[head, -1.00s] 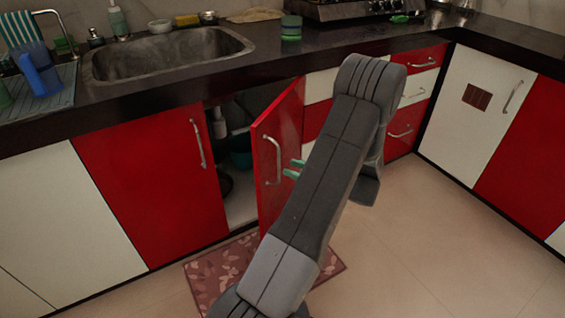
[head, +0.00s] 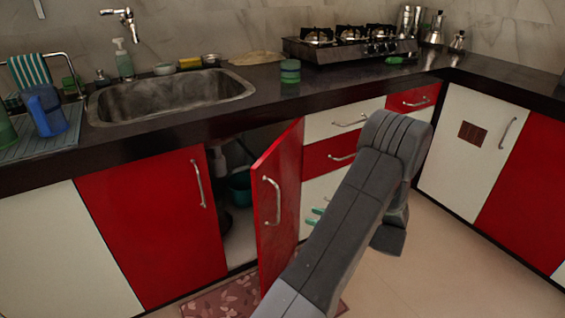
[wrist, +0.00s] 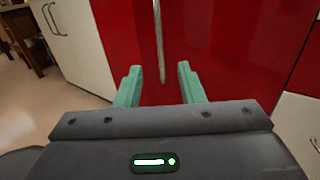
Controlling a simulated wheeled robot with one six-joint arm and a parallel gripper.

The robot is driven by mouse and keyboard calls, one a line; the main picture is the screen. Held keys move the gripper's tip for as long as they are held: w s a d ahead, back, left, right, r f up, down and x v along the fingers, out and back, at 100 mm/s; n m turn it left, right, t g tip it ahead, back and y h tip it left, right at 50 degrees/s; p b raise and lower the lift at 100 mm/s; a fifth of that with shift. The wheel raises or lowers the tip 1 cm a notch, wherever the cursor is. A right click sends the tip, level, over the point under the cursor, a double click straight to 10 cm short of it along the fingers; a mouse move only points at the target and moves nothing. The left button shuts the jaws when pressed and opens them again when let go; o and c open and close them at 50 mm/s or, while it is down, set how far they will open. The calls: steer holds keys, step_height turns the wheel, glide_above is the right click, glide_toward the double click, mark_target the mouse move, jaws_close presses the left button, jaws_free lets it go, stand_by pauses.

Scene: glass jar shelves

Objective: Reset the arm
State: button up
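My gripper (wrist: 160,88) is open and empty in the wrist view, its two green fingers apart. Beyond them is a red door with an upright metal handle (wrist: 159,40); whether the fingers touch it I cannot tell, but no thing is held between them. In the head view my gripper's green fingertips (head: 314,216) show just right of the open red cabinet door (head: 285,190), partly hidden behind my arm. My grey arm crosses the lower right of the view.
The open door (head: 255,165) stands out from the cabinet under the sink (head: 170,97). A teal bucket (head: 239,187) is inside. A patterned mat (head: 222,298) lies on the floor. The counter carries a stove (head: 348,48) and a green jar (head: 290,71). Floor at right is clear.

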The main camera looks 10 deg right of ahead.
steer(key=b, duration=0.3)
glide_above(277, 221)
steer(key=shift+w+d, duration=0.1)
steer(key=shift+w, duration=0.35)
